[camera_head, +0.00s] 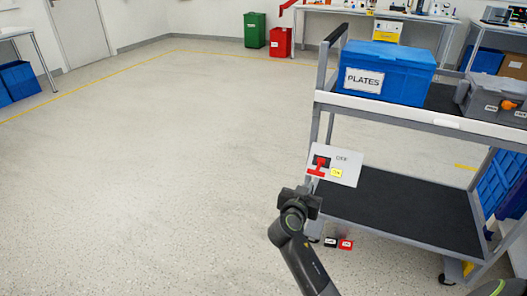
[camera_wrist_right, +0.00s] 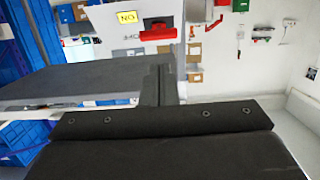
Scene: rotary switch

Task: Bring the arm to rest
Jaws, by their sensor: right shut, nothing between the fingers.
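A white rotary switch panel (camera_head: 343,172) is at the near left corner of the cart, with a red handle (camera_head: 319,166), a yellow ON label (camera_head: 336,173) and a grey OFF label. My right gripper (camera_head: 309,187) is just below the panel in the head view, shut and empty. In the right wrist view the panel appears upside down, with the red handle (camera_wrist_right: 158,33) and the yellow ON label (camera_wrist_right: 127,17) beyond the closed fingers (camera_wrist_right: 160,80). The fingers look apart from the handle. My left gripper is not seen.
The grey cart (camera_head: 400,213) has a dark lower shelf. A blue PLATES box (camera_head: 386,75) and a grey case (camera_head: 488,104) stand on top. Small black and red blocks (camera_head: 345,244) lie beside my right arm. The floor (camera_head: 150,180) to the left is clear.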

